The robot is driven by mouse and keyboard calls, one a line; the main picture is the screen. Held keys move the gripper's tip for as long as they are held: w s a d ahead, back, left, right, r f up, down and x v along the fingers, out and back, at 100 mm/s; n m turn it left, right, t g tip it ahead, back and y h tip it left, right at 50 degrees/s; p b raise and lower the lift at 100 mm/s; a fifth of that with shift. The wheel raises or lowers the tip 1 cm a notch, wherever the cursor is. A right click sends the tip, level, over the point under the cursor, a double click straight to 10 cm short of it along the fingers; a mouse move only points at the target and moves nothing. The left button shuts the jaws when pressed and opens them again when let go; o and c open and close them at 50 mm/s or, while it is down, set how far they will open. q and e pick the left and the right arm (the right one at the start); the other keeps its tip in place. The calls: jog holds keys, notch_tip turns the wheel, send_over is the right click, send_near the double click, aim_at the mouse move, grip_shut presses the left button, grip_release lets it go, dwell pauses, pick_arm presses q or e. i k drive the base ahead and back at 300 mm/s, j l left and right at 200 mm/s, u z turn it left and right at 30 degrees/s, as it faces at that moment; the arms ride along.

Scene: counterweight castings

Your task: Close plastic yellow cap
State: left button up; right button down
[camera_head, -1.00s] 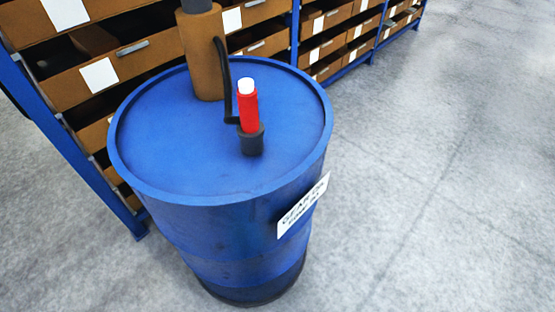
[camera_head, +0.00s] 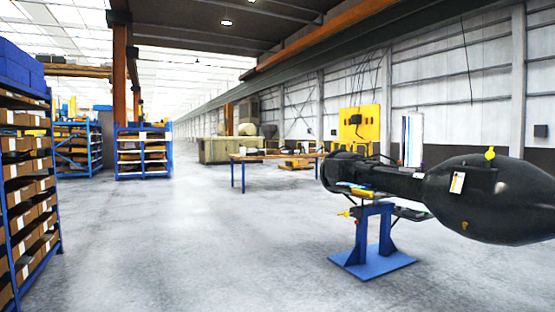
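A small yellow cap (camera_head: 490,153) shows on top of a large black casting (camera_head: 488,200) at the right. It looks raised on its edge, but it is too small to tell how far open it is. The casting lies level on a blue stand (camera_head: 374,245), with its wide rounded end cut off by the right picture edge. A white and orange tag (camera_head: 457,182) is on its side. Neither of my grippers is in view.
Open grey floor (camera_head: 200,245) lies ahead and to the left. A blue shelf rack with boxes (camera_head: 28,190) stands at the left edge. A table (camera_head: 275,157) stands beyond the casting, and a yellow panel (camera_head: 360,128) is near the right wall.

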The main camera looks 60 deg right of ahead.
aim_at(490, 154)
jog(key=l+z, duration=0.1)
jog(key=z, duration=1.15)
jog(key=i+l+z, duration=0.1)
jog(key=l+z, duration=0.3)
jog(key=i+l+z, duration=0.15)
jog(key=l+z, duration=0.25)
jog(key=i+l+z, duration=0.2)
jog(key=l+z, duration=0.2)
jog(key=i+l+z, duration=0.2)
jog(key=z, duration=0.2)
jog(key=i+l+z, duration=0.15)
jog(key=i+l, duration=0.15)
jog(key=i, duration=0.2)
jog(key=i+l+z, duration=0.1)
jog(key=i, duration=0.35)
jog(key=i+l+z, duration=0.15)
jog(key=i+l, duration=0.15)
jog(key=i, duration=0.2)
jog(key=i+l+u, duration=0.1)
jog(key=l, duration=0.25)
jog(key=i+l, duration=0.3)
jog(key=i+l+u, duration=0.15)
jog(key=l, duration=0.25)
jog(key=i+l, duration=0.25)
jog(key=l, duration=0.15)
jog(key=l+u, duration=0.25)
jog(key=l, duration=0.35)
